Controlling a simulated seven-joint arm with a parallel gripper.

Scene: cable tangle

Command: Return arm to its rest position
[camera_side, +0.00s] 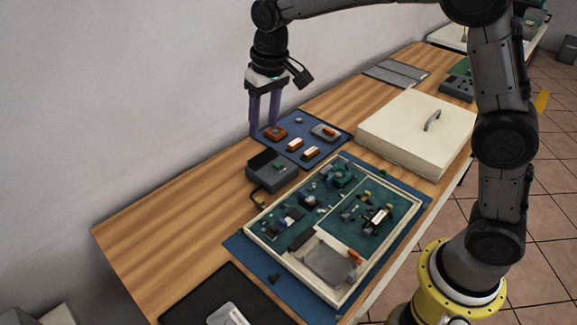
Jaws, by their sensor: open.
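My gripper (262,127) hangs from the arm at the upper left, pointing down. Its two long blue-grey fingers are apart with nothing between them. The fingertips are at the left corner of a blue mat (327,146). I cannot tell whether they touch it or hover above. On the mat, close to the fingers, lie an orange-brown part (275,133), two small orange and white parts (295,145) and a grey part with an orange piece (325,132).
A grey box (272,171) stands in front of the mat. A cream tray (335,297) of green circuit boards lies in front right, on a blue sheet. A cream lid with a handle (405,140) lies to the right. Bare wood (165,220) is free at left.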

